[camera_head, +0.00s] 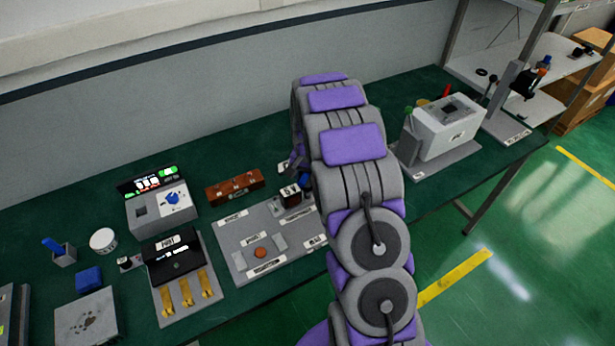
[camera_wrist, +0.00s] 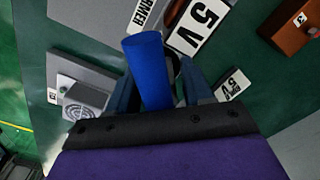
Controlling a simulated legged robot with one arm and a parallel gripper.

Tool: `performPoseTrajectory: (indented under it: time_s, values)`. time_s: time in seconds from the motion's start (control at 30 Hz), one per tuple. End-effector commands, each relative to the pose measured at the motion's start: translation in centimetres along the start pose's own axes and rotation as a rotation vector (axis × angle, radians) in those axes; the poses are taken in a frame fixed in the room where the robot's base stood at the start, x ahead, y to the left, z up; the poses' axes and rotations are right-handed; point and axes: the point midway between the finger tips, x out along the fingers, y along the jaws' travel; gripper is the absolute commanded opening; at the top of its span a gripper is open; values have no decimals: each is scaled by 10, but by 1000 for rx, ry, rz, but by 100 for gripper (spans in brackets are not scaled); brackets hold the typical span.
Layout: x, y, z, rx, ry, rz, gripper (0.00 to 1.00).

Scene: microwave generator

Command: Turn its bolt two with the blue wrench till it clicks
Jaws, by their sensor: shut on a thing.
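My gripper (camera_wrist: 158,92) is shut on a blue cylindrical handle (camera_wrist: 147,62), which I take to be the blue wrench, above the bench. The wrench's working end is hidden in the wrist view. In the head view my purple and grey arm covers most of the gripper, and a small bit of blue (camera_head: 306,180) shows beside it. The gripper is over the right part of a grey labelled board (camera_head: 232,240), near a small dark block (camera_head: 290,195). Bolt two cannot be made out in either view.
A brown block with white tags (camera_head: 234,188) lies left of the gripper; a brown block also shows in the wrist view (camera_wrist: 290,28). Black-topped devices (camera_head: 160,205) stand further left. A grey box machine (camera_head: 445,128) stands right of my arm. The bench's back strip is clear.

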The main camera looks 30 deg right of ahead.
Motion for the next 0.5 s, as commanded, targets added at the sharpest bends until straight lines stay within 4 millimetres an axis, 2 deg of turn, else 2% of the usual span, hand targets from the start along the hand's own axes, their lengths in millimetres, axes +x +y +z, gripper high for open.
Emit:
performPoseTrajectory:
  time_s: [0.27, 0.5]
  values:
    - [0, 0, 0, -10, 0, 0, 14]
    - [-1, -1, 0, -263, -1, -1, 14]
